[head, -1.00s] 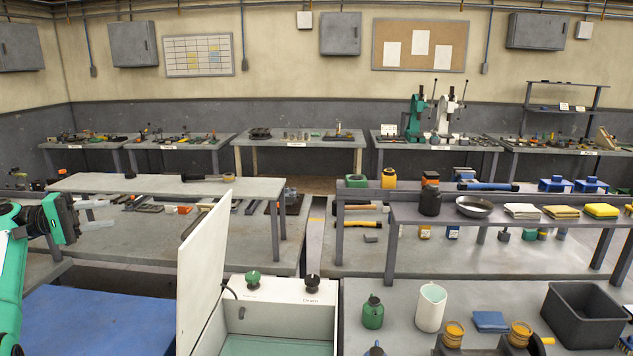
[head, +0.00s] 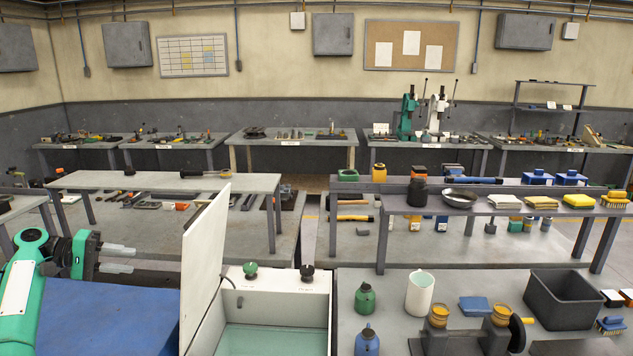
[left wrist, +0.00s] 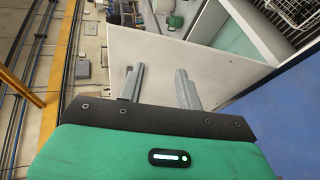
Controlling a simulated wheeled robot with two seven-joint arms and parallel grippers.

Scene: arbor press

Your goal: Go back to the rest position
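My left gripper (head: 118,259) comes in from the left edge of the head view, above the blue surface (head: 110,318). In the left wrist view its two grey fingers (left wrist: 158,88) stand apart with nothing between them, so it is open and empty. The raised white lid (left wrist: 180,55) of the washing cabinet shows beyond the fingers. In the head view the fingers are left of that lid (head: 205,270) and apart from it. My right gripper is not in view.
The open white cabinet (head: 275,295) has two knobs on its back. To its right a bench holds a green can (head: 365,299), a white jug (head: 420,292) and a dark bin (head: 562,300). Two arbor presses (head: 422,110) stand on the far bench. A shelf table (head: 165,181) stands beyond my left gripper.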

